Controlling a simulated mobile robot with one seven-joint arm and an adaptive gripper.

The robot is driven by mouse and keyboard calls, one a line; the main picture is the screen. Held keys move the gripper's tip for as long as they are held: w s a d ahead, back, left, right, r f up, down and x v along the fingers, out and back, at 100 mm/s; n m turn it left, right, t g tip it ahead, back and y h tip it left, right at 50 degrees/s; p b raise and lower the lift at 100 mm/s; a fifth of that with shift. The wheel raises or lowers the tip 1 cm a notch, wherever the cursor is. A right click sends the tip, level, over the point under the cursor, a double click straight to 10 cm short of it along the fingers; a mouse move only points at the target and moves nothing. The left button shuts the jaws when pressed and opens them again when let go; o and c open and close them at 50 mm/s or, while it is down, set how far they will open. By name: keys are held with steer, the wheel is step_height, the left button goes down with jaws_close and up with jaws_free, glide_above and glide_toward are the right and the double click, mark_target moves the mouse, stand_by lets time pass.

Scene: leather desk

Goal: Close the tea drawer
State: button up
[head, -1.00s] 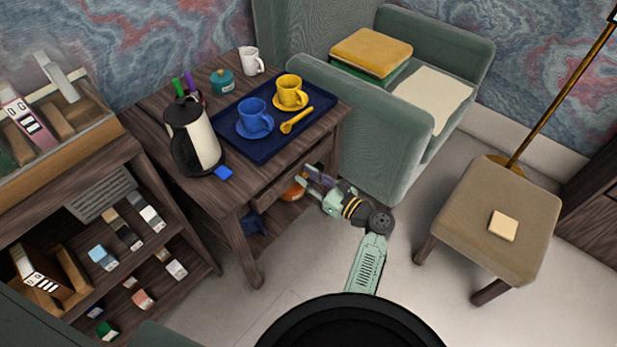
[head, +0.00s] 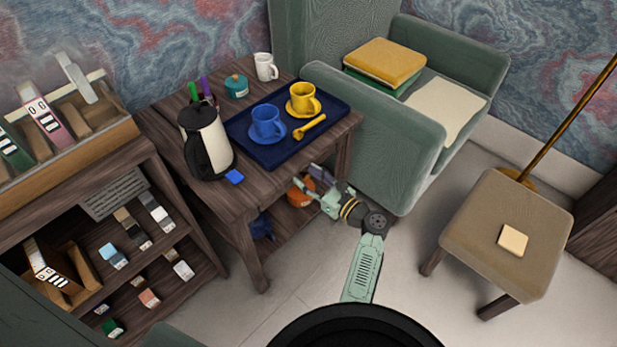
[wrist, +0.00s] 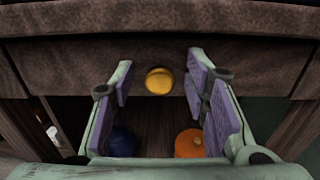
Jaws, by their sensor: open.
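The wooden side table (head: 180,137) has a drawer under its top. In the wrist view the drawer front (wrist: 70,65) faces me with a round brass knob (wrist: 159,80) in its middle. The front looks flush or nearly flush with the table frame; I cannot tell if a small gap is left. My gripper (head: 311,181) is open and empty, with purple pads. In the wrist view its fingers (wrist: 162,90) stand on either side of the knob, apart from it. In the head view my gripper hides part of the table's front.
On the table stand a kettle (head: 206,145), a blue tray (head: 262,152) with cups, and a white mug (head: 265,67). An orange pot (wrist: 189,144) and a blue one (wrist: 122,142) sit below the drawer. A green armchair (head: 375,140) is close on the right.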

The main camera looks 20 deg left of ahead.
steer(key=shift+d, duration=0.1)
steer(key=v, duration=1.1)
steer(key=shift+s+d, duration=0.15)
steer(key=shift+d, duration=0.25)
